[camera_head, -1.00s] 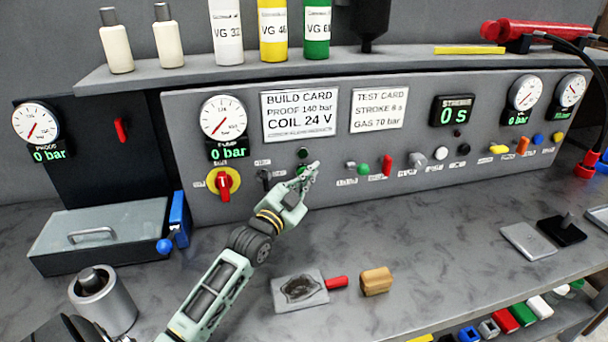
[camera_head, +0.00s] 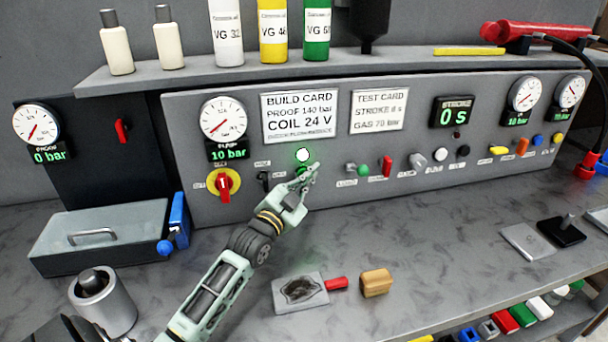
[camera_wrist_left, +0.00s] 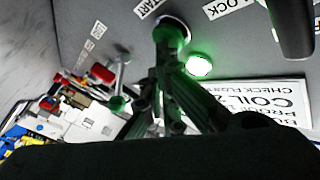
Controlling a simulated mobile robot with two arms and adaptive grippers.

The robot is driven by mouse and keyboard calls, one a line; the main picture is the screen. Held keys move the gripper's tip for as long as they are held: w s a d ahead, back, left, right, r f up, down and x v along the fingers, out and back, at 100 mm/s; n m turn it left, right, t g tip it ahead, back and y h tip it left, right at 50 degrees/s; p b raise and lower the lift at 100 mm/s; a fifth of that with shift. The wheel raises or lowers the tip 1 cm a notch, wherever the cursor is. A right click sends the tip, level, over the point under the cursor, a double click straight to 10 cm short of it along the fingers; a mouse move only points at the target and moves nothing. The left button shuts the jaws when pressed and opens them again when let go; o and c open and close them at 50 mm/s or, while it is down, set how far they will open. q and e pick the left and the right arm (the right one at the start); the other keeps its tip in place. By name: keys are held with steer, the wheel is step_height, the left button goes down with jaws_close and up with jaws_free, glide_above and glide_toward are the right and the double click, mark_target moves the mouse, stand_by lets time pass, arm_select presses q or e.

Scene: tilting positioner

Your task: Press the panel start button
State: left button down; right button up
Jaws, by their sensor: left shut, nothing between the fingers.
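The start button (camera_head: 301,171) is a green button on the grey panel, below a round lamp that glows bright green-white. My left gripper (camera_head: 313,167) is shut and empty, with its fingertips at the button, partly covering it. In the left wrist view the shut fingers (camera_wrist_left: 173,50) reach to the button (camera_wrist_left: 172,24) beside a partly cut-off START label, and appear to touch it. The lit lamp (camera_wrist_left: 199,66) shows right beside the fingers. How far the button is pushed in is hidden. My right gripper is not in view.
A red-and-yellow rotary switch (camera_head: 224,184) and the pump gauge (camera_head: 223,118), reading 10 bar, are left of the gripper. Levers and a green knob (camera_head: 362,170) are to its right. A grey plate (camera_head: 283,305) and a tan block (camera_head: 376,282) lie on the bench below.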

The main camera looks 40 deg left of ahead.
arm_select(q)
steer(key=shift+s+d+p, duration=0.3)
steer(key=shift+s+d, duration=0.15)
steer(key=shift+d, duration=0.05)
steer(key=shift+s+d+p, duration=1.4)
steer(key=shift+s+d, duration=0.2)
steer(key=shift+d, duration=0.3)
steer(key=shift+r, duration=0.1)
